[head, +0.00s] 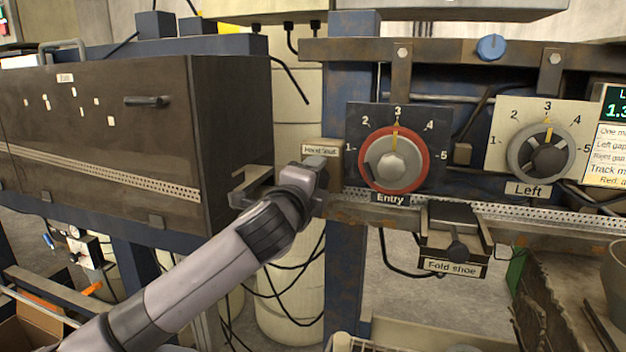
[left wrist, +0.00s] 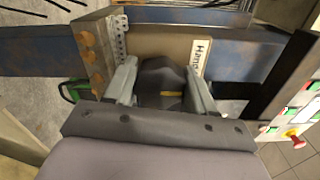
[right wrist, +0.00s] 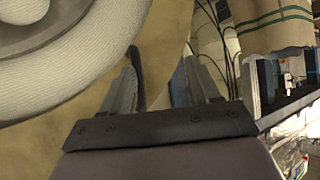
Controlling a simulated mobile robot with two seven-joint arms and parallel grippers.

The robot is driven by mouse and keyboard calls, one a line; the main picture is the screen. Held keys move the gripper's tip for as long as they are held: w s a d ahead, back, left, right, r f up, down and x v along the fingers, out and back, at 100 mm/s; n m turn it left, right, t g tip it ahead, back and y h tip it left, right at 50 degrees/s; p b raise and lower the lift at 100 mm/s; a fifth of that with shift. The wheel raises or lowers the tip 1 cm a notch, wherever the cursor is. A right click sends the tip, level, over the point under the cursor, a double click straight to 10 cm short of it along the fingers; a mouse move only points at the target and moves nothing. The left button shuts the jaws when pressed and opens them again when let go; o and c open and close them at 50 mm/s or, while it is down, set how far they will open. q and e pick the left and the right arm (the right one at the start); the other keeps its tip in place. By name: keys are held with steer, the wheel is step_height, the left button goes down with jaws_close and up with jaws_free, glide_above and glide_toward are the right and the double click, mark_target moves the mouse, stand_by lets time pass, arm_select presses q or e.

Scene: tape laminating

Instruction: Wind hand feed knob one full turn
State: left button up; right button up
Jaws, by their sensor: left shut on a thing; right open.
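The hand feed knob (left wrist: 160,84) is dark with a yellow mark and sits on a beige box in the left wrist view. The box carries a label starting "Hand" (left wrist: 200,56), and its label (head: 320,150) also shows in the head view. My left gripper (left wrist: 162,70) is shut on the knob, one finger on each side. In the head view my left wrist (head: 305,180) hides the knob. My right gripper (right wrist: 162,60) is open in the right wrist view, with nothing seen held; it is outside the head view.
The Entry dial (head: 397,160) and Left dial (head: 546,155) are right of the box. A fold shoe (head: 455,235) hangs below them. A dark cabinet (head: 100,140) stands left of my left arm. A large pale roll (right wrist: 70,60) is close to my right gripper.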

stand_by(0.3)
arm_select(q)
steer(key=o, duration=0.7)
steer(key=shift+s, duration=0.1)
steer(key=shift+b+v, duration=0.7)
steer(key=shift+v, duration=2.8)
